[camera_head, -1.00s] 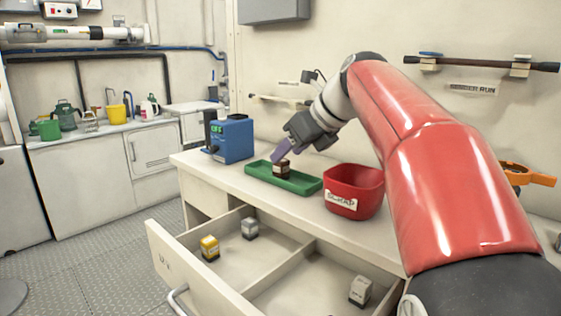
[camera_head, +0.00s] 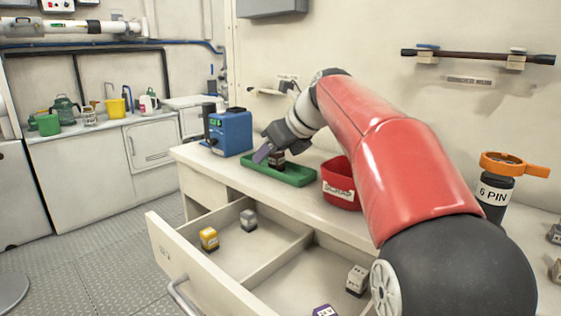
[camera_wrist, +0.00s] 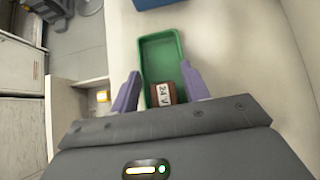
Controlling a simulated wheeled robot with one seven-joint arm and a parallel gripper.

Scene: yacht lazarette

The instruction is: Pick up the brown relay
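The brown relay (camera_head: 277,159) stands in the green tray (camera_head: 297,179) on the bench top. In the wrist view the relay (camera_wrist: 166,95) shows a white "24 V" label and lies between my two purple fingers, nearer the right one. My gripper (camera_head: 266,151) is over the tray, its purple finger close beside the relay in the head view. In the wrist view my gripper (camera_wrist: 160,88) is open, with a clear gap between the left finger and the relay. I cannot tell whether the right finger touches it.
A blue device (camera_head: 230,133) stands left of the tray and a red scrap bin (camera_head: 338,187) right of it. The open drawer (camera_head: 215,274) below holds a yellow relay (camera_head: 209,238), a grey one (camera_head: 248,220), a white one (camera_head: 357,280) and a purple one (camera_head: 325,311).

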